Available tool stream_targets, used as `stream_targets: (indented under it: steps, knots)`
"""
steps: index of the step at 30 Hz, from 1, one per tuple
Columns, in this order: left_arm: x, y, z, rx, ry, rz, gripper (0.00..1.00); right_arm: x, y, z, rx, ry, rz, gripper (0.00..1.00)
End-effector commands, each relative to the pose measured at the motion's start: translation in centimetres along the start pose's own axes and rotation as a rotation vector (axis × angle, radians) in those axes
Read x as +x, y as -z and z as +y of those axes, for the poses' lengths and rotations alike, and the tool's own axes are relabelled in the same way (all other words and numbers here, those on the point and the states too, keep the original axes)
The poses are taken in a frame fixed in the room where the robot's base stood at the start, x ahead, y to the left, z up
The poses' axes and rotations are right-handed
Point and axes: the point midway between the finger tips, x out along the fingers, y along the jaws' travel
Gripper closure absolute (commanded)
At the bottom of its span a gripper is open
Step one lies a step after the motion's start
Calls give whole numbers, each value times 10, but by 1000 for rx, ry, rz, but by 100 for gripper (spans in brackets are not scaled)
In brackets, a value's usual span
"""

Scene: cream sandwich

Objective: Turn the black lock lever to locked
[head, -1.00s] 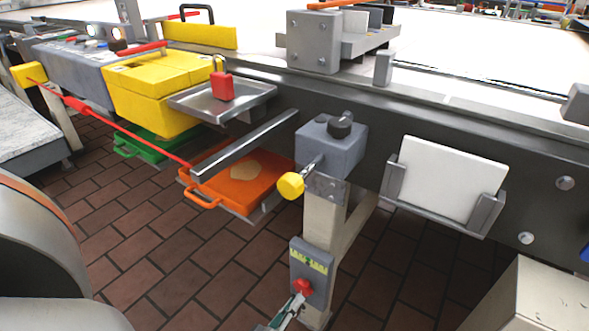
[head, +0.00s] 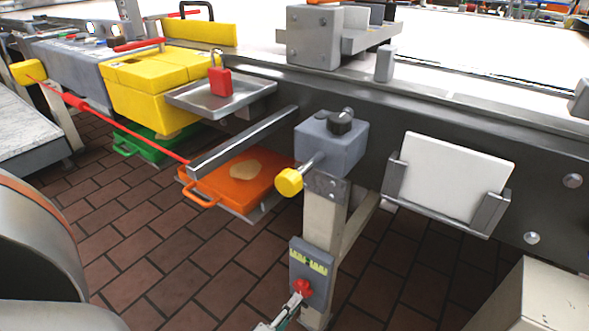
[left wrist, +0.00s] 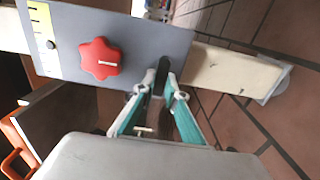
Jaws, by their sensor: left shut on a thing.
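A grey plate (head: 310,264) with a yellow-green scale and a red star-shaped knob (head: 302,287) is fixed to a cream leg. They also show large in the left wrist view, the plate (left wrist: 180,40) and the knob (left wrist: 99,58). My left gripper (head: 296,302) is at the knob's lower side in the head view. In the left wrist view my left gripper (left wrist: 161,78) is beside the knob, its fingers closed around a narrow dark piece (left wrist: 158,84), which looks like the black lock lever. The fingers hide most of it. My right gripper is not in view.
A grey box (head: 333,148) with a black knob and a yellow-ended handle (head: 289,181) stands above the plate. An orange tray (head: 236,180) is to the left. A white panel (head: 450,178) in a holder is to the right. Brick floor below is open.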

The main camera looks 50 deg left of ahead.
Motion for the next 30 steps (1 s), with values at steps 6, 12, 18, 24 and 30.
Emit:
stream_targets:
  steps: [6, 12, 18, 24, 30]
  knots:
    - [-2, -2, -1, -18, 3, -3, 100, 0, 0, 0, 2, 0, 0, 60]
    - [-2, -2, -1, -19, 3, -2, 100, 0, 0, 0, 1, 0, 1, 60]
    - [-2, -1, -1, -18, 2, -2, 71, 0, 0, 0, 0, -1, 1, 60]
    - [-1, -1, 0, -17, 1, -1, 71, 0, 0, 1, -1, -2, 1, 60]
    - [0, 0, 0, 13, 0, 0, 71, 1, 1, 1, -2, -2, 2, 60]
